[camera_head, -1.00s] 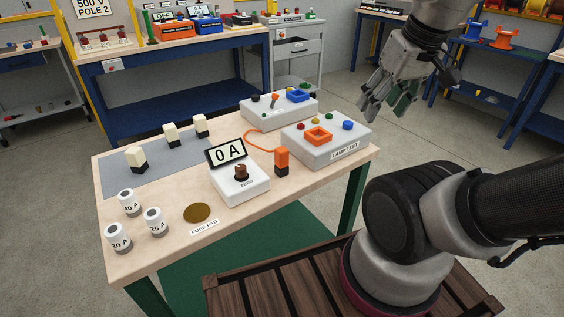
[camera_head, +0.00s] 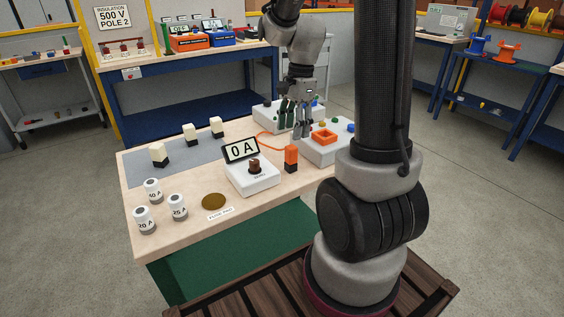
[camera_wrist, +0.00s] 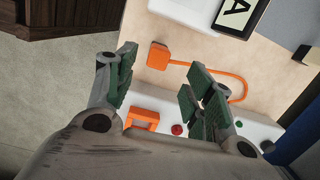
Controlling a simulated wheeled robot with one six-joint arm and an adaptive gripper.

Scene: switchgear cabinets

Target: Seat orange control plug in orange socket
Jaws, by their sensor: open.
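The orange control plug (camera_head: 291,155) stands upright on the table with a black lower part. An orange cable runs from it towards the grey boxes; plug (camera_wrist: 158,55) and cable also show in the wrist view. The orange socket (camera_head: 323,137) is a square frame on top of the lamp test box (camera_head: 318,152). It also shows in the wrist view (camera_wrist: 143,118), partly hidden by my gripper. My gripper (camera_head: 294,130) points down above the boxes at the table's back, behind the plug in the head view. In the wrist view its green-padded fingers (camera_wrist: 158,80) are apart and empty.
A meter reading 0 A (camera_head: 241,150) on a white box (camera_head: 253,180) stands left of the plug.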

